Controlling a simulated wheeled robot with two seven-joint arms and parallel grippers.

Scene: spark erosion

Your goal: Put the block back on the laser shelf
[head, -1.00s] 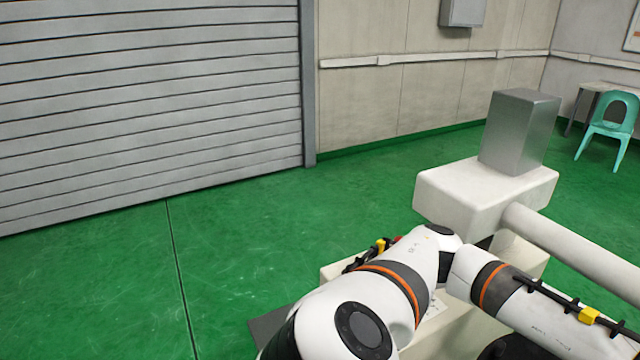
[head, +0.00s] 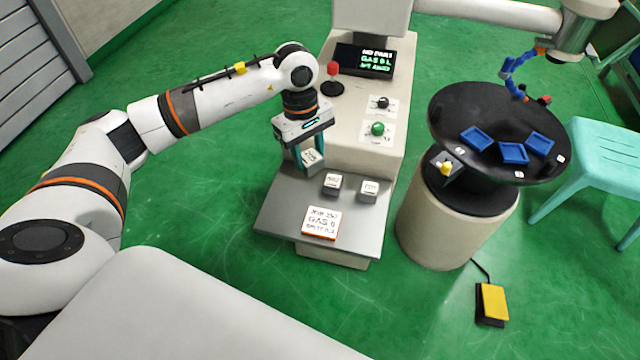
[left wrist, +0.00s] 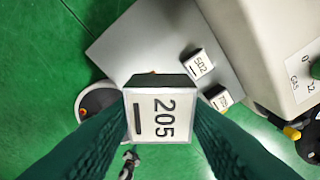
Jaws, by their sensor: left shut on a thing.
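The grey laser shelf (head: 283,205) juts from the front of the cream machine. My left gripper (head: 305,152) points down over the shelf's back left part, shut on a grey block with a white face (head: 312,157). In the left wrist view the held block (left wrist: 163,116) reads 205, between the two teal fingers. It appears above the shelf, though the gap is hard to judge. Two similar blocks stand on the shelf: one on the left (head: 332,182) and one on the right (head: 369,189). The left wrist view shows a 502 block (left wrist: 199,64). My right gripper is out of view.
A white card with an orange edge (head: 322,222) lies on the shelf's front. The machine (head: 352,120) has a lit display (head: 364,60), a red button (head: 333,70) and knobs. Right of it stands a round black table (head: 470,135) with blue trays. A yellow pedal (head: 492,302) is on the floor.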

